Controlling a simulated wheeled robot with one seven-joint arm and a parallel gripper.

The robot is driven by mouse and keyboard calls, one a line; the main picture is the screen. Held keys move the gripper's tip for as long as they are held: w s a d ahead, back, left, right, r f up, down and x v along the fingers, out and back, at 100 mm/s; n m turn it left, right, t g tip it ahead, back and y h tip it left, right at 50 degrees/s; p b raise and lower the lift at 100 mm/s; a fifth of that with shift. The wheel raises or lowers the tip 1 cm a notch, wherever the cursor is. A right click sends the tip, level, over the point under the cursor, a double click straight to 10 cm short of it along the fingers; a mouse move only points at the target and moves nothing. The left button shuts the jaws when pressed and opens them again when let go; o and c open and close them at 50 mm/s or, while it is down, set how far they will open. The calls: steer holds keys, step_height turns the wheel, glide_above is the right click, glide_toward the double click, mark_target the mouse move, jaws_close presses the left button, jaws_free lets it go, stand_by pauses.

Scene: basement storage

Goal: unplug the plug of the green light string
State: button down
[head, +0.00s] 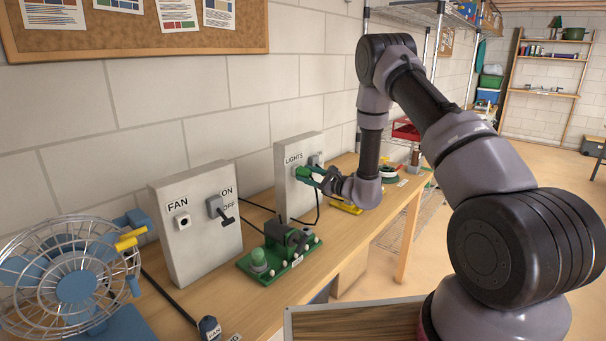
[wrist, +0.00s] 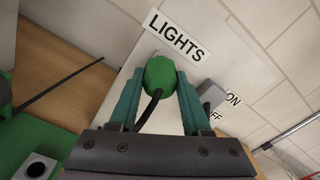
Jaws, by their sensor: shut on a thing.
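The green plug (wrist: 159,75) of the light string is at the front of the white LIGHTS box (head: 294,195), just below the LIGHTS label. My gripper (wrist: 160,90) is shut on the green plug, with one finger on each side of it. A black cord runs down from the plug. In the head view the plug (head: 302,172) is small and partly covered by my fingers. It meets the box face or is very close to it; the socket behind it is hidden. The lights switch (wrist: 212,96) is right of the plug in the wrist view.
Left of the LIGHTS box stand a FAN box (head: 180,240) with a switch, and a blue fan (head: 75,285) in a wire cage. A green board (head: 270,268) with small parts lies in front on the wooden bench (head: 225,305). A yellow item (head: 346,208) lies near my wrist.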

mark_target(310, 175)
steer(key=shift+s+d, duration=0.4)
stand_by(0.3)
steer(key=shift+v, duration=0.95)
steer(key=shift+s+d, duration=0.1)
steer(key=shift+s, duration=0.05)
